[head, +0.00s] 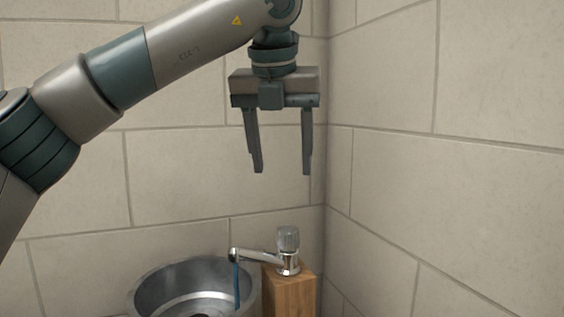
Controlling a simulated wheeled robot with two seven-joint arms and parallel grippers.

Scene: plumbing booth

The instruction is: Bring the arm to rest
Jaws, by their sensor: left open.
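My left arm (120,75) reaches in from the left, across the top of the head view. My left gripper (282,170) hangs from it with its fingers pointing down. The fingers are apart and nothing is between them. The gripper is in the air above a chrome tap (264,258) with a ridged knob (288,238), clear of it in the picture. My right gripper is not in view.
The tap stands on a wooden block (290,292) beside a round metal basin (160,286). A thin blue stream (237,287) runs down from the spout into the basin. Tiled walls (450,180) meet in a corner behind the gripper.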

